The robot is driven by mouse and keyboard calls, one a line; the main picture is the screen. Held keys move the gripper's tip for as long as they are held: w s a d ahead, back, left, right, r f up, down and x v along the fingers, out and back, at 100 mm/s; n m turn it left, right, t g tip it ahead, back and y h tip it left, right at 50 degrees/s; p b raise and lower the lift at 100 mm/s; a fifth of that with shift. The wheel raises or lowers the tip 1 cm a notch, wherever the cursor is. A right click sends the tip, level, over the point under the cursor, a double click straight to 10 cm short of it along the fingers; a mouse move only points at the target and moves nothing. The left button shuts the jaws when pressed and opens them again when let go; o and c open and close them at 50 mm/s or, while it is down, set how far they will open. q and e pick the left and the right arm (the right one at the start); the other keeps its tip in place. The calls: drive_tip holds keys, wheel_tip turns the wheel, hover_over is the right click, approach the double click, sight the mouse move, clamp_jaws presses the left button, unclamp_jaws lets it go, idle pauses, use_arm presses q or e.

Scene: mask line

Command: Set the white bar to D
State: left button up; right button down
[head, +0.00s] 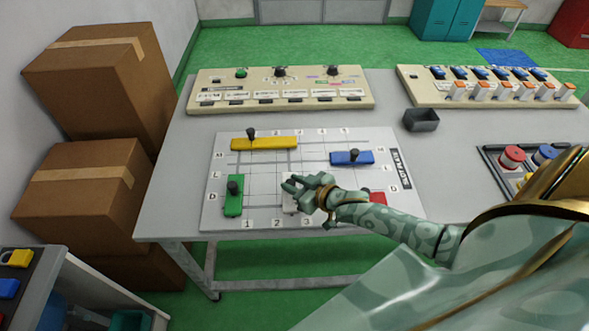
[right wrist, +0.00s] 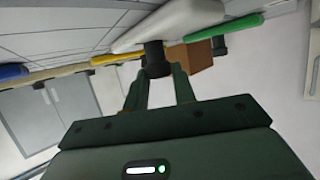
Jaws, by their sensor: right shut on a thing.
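The white bar (right wrist: 175,24) has a black knob (right wrist: 154,62), and my right gripper (right wrist: 157,88) is shut on that knob in the right wrist view. In the head view my right gripper (head: 300,190) is over the lower middle of the lettered and numbered board (head: 262,215). It hides most of the white bar (head: 289,206) there, so I cannot tell its exact row. A letter D shows at the board's left edge and another at its right edge. My left gripper is not in view.
On the board are a yellow bar (head: 264,143), a blue bar (head: 340,158), a green bar (head: 232,208) and a red bar (head: 378,197) partly behind my arm. A control panel (head: 280,89) stands behind the board. A small dark bin (head: 421,120) sits to the right.

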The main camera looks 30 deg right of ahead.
drive_tip(key=shift+s+a+f, duration=0.15)
drive_tip(key=c, duration=1.2)
unclamp_jaws()
drive_tip(key=shift+o, duration=0.3)
drive_tip(key=shift+s, duration=0.1)
drive_tip(key=p+v, duration=0.3)
drive_tip(key=v, duration=1.3)
drive_tip(key=shift+r+p, duration=0.2)
drive_tip(key=shift+p, duration=0.2)
drive_tip(key=shift+s, duration=0.15)
